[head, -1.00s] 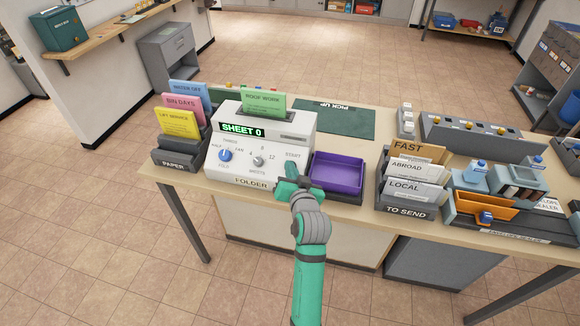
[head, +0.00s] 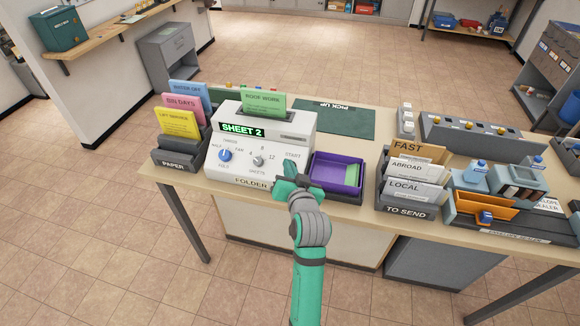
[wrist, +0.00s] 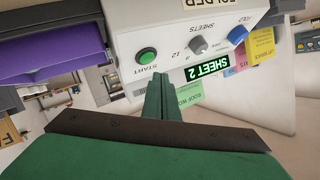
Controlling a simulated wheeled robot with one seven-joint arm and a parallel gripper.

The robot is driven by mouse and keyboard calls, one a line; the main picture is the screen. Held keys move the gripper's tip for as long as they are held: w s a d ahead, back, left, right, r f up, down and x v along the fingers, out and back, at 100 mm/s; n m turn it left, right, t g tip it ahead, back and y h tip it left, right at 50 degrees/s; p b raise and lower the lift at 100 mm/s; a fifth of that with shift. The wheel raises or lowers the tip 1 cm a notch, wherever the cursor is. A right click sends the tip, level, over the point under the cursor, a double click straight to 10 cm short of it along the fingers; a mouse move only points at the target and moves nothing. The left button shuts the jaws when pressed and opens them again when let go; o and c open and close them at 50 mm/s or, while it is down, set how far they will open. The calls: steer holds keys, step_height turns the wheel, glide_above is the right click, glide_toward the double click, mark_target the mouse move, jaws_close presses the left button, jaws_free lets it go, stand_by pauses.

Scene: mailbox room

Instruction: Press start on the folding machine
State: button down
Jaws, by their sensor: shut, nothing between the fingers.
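The folding machine (head: 262,140) is a white box on the table, with a blue fold knob (head: 225,155), a grey sheets knob (head: 258,161) and a green display (head: 242,129) reading SHEET 2. A green sheet (head: 264,102) stands in its top. My gripper (head: 290,170) is shut and empty in front of the panel's right end, hiding the start button in the head view. In the wrist view the green start button (wrist: 146,56) shows just beyond my shut fingertips (wrist: 159,78), apparently a little apart from them. The purple tray (head: 335,185) beside the machine holds a green folded piece (head: 351,174).
A paper rack (head: 176,160) with yellow, pink and blue sheets stands left of the machine. The TO SEND rack (head: 408,211) stands right of the tray, with an envelope sealer station beyond. A dark green PICK UP mat (head: 335,120) lies behind, bare.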

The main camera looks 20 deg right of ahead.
steer(key=shift+s+a+r, duration=0.3)
steer(key=shift+s+r, duration=0.1)
steer(key=shift+r, duration=0.35)
steer(key=shift+s+a+r, duration=0.25)
steer(key=shift+s+r, duration=0.15)
steer(key=shift+r, duration=0.3)
steer(key=s+a+f+n, duration=0.1)
steer(key=s+a+f, duration=0.5)
steer(key=s+f, duration=0.3)
steer(key=s+a+f+n, duration=0.1)
steer(key=s+a+f, duration=0.5)
steer(key=s+f, duration=0.3)
steer(key=s+a+r+n+y, duration=0.1)
steer(key=s+a+n, duration=0.1)
steer(key=s, duration=1)
steer(key=s+a+r+n+y, duration=0.1)
steer(key=s+a, duration=0.4)
steer(key=s, duration=0.8)
steer(key=shift+r+n, duration=0.6)
steer(key=shift+n, duration=0.3)
